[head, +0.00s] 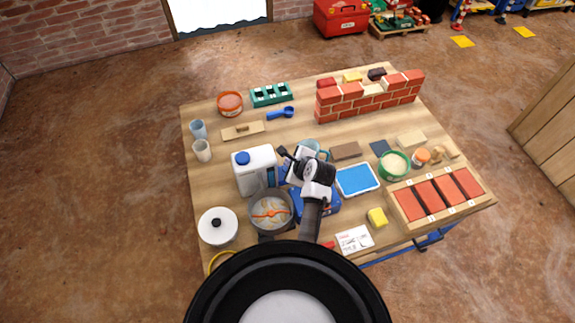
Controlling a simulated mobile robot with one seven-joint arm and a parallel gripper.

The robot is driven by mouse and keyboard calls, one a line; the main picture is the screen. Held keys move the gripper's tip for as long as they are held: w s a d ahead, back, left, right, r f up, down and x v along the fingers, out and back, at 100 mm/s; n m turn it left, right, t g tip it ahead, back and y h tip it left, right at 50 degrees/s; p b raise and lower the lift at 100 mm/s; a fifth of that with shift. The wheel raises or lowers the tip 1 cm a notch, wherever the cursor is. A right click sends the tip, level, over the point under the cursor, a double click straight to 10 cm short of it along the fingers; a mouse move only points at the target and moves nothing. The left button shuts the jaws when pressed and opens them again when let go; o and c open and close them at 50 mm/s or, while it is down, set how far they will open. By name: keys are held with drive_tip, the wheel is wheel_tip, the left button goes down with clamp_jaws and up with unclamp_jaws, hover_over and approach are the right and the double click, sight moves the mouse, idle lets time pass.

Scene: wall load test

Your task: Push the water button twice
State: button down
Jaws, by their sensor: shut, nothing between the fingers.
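A white water container (249,178) with a blue cap (242,158) stands on the table, left of my arm. No water button can be made out clearly; the container's right side is close to my gripper and partly covered. My gripper (283,153) is shut and empty, just right of the container's top. Whether it touches the container cannot be told from this view. My arm hides part of a blue object (326,204) below the gripper and part of a light blue mug (311,146) behind it.
A blue tray (357,180), a green-rimmed tub (393,166) and a crate of bricks (393,205) lie to the right. A small brick wall (345,106) stands behind.

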wheel_tip(320, 180, up, 3)
drive_tip(key=p, duration=0.3)
drive_tip(key=shift+r, duration=1)
